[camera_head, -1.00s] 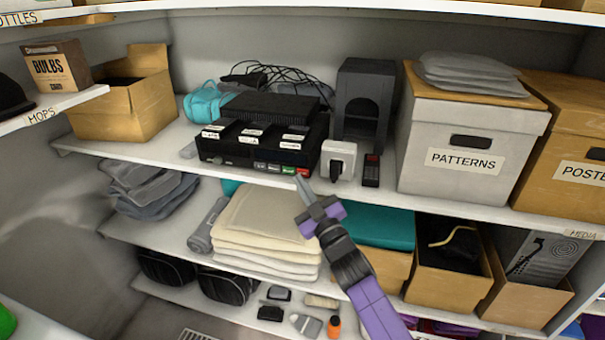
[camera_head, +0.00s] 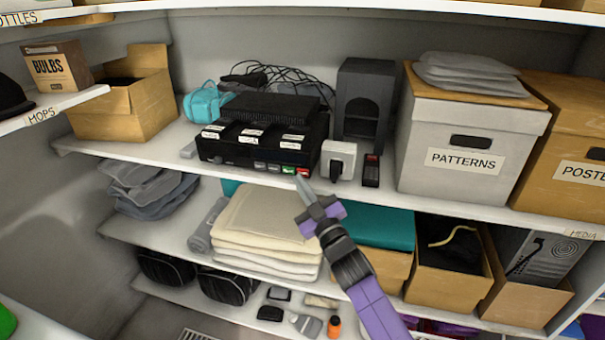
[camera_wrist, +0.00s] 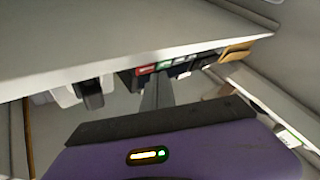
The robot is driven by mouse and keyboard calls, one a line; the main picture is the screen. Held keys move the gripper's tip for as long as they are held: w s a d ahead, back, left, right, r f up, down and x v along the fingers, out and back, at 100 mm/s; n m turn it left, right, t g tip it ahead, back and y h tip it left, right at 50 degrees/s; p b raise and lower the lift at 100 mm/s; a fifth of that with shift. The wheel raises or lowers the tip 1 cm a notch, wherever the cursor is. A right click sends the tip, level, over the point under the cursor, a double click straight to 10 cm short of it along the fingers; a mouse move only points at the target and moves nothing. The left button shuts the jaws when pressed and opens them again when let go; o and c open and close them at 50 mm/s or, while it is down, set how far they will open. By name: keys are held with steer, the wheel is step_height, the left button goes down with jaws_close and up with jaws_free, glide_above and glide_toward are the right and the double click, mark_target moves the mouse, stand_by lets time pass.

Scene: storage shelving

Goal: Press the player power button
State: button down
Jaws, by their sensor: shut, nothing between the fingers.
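The player (camera_head: 240,145) is a black box with white labels on top, standing on the upper shelf. Its front edge has a row of buttons: grey ones, a green one (camera_head: 288,169) and a red one (camera_head: 303,171) at the right end. I cannot read which is the power button. My gripper (camera_head: 301,182) is shut and empty, its tip just below and in front of the red and green buttons. In the wrist view, the fingers (camera_wrist: 157,94) point at the red button (camera_wrist: 147,70) and green button (camera_wrist: 164,65). I cannot tell whether the tip touches anything.
A white adapter with a black plug (camera_head: 339,156) and a dark remote (camera_head: 371,170) stand right of the player. A black speaker-like box (camera_head: 364,105) is behind. The shelf edge (camera_head: 430,205) runs close by the gripper. Folded cream cloths (camera_head: 265,225) lie below.

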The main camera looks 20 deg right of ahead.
steer(key=shift+w, duration=0.1)
steer(key=shift+w+d, duration=0.2)
steer(key=shift+w, duration=0.05)
steer(key=shift+w+d+b, duration=0.25)
steer(key=shift+w+b, duration=0.05)
stand_by(0.8)
steer(key=shift+s+a+p, duration=0.4)
steer(key=shift+s+a, duration=0.05)
steer(key=shift+s, duration=0.2)
stand_by(0.3)
steer(key=shift+s+a+p, duration=0.45)
steer(key=shift+s+a, duration=0.3)
steer(key=shift+s, duration=0.25)
steer(key=shift+s+a+p, duration=0.45)
steer(key=shift+s+a, duration=0.25)
steer(key=shift+s, duration=0.3)
